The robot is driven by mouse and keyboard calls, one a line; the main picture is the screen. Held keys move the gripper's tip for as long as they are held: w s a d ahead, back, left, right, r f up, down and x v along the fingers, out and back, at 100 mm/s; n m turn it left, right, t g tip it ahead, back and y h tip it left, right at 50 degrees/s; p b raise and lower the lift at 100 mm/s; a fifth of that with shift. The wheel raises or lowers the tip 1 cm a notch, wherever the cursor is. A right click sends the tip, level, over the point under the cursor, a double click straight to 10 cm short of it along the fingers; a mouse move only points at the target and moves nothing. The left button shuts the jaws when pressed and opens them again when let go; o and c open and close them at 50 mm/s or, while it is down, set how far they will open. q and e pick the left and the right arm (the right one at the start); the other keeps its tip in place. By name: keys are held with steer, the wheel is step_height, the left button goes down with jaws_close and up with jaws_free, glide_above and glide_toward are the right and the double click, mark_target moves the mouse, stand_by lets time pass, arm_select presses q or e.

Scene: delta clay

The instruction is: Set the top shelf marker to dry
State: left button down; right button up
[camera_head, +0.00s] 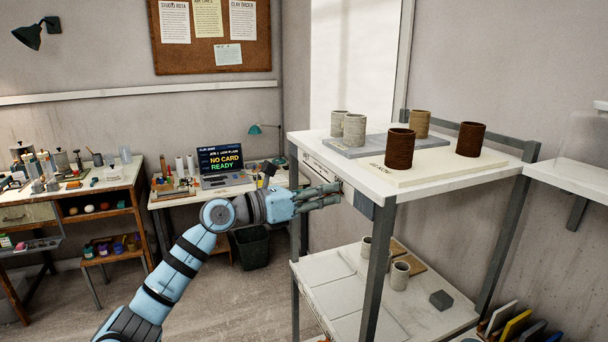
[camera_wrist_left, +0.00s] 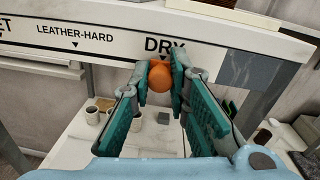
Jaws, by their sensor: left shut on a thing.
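The top shelf marker is an orange knob (camera_wrist_left: 160,77) in the left wrist view, directly below the word DRY on the white label strip (camera_wrist_left: 110,45) along the shelf's front edge. My left gripper (camera_wrist_left: 158,72) is shut on the orange knob, one teal finger on each side. The strip also reads LEATHER-HARD, with the end of another word at the left edge. In the head view my left gripper (camera_head: 330,192) is at the front edge of the top shelf (camera_head: 378,183), and the knob is hidden there. My right gripper is not in view.
Brown cups (camera_head: 400,149) and pale grey cups (camera_head: 354,130) stand on boards on the top shelf. The lower shelf (camera_head: 345,312) holds cups and a grey block (camera_head: 441,299). A laptop (camera_head: 222,167) reading NO CARD READY stands on a desk behind my left arm.

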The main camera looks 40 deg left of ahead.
arm_select(q)
steer(key=shift+d, duration=0.1)
steer(key=shift+f, duration=0.1)
steer(key=c, duration=1.5)
jaws_free()
steer(key=shift+d, duration=0.25)
step_height(320, 180, up, 10)
steer(key=shift+d+r, duration=0.1)
steer(key=shift+r, duration=0.05)
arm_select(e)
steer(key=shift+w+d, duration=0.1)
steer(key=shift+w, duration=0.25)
